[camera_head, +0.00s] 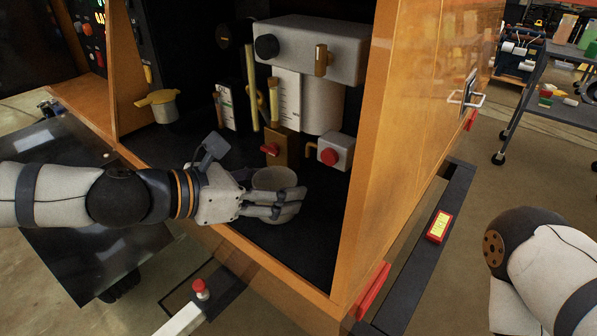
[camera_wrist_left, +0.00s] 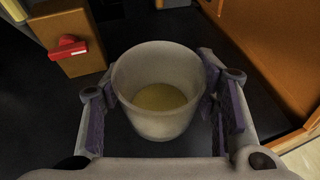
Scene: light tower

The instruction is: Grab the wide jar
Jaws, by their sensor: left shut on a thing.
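The wide jar (camera_head: 273,179) is a pale, open-topped cup on the black floor of the wooden cabinet in the head view. My left gripper (camera_head: 284,203) comes in from the left and is shut around it. In the left wrist view the jar (camera_wrist_left: 158,110) shows from above with a yellowish bottom. The fingers of my left gripper (camera_wrist_left: 160,103), with purple pads, sit on both sides of its wall. Whether the jar touches the floor I cannot tell. My right gripper is not in view; only part of my right arm shows at the lower right.
A block with a red knob (camera_head: 271,149) and a box with a red button (camera_head: 335,151) stand just behind the jar. The cabinet's wooden side wall (camera_head: 385,150) is to the right. Black cabinet floor is free in front of the jar.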

